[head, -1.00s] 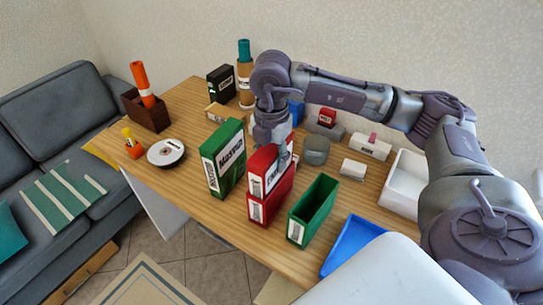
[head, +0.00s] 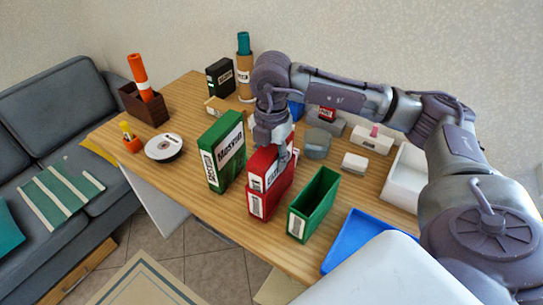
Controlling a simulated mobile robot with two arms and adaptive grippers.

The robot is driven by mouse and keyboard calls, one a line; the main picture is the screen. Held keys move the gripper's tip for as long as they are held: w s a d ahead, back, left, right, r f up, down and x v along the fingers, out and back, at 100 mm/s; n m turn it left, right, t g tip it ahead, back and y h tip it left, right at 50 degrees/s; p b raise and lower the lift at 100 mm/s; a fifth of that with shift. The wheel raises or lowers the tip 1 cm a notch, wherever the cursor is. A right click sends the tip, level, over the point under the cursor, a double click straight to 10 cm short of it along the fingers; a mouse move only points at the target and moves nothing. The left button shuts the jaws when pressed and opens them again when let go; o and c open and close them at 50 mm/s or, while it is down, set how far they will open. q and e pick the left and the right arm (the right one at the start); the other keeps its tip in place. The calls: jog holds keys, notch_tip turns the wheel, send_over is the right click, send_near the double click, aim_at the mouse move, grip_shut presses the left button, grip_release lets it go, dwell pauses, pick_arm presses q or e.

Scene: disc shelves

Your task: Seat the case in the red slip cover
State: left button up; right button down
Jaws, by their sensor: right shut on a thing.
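The red case (head: 263,168) with a white label stands upright, its lower part inside the red slip cover (head: 272,200) on the wooden table. Its upper part still shows above the cover's rim. My right gripper (head: 284,152) comes down from above and is shut on the red case, at its top and back. The fingertips are partly hidden behind the case. I cannot tell how deep the case sits inside the cover. My left gripper is not in view.
A green case (head: 222,155) stands just left of the red cover. An open, empty green slip cover (head: 314,205) stands close on its right. A blue tray (head: 352,240) and a white bin (head: 404,178) lie further right. A disc spindle (head: 164,148) is at the left.

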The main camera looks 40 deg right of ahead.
jog(key=shift+f, duration=0.15)
jog(key=c, duration=0.5)
grip_release()
jog(key=shift+c, duration=0.2)
notch_tip(320, 180, up, 12)
jog(key=shift+r, duration=0.1)
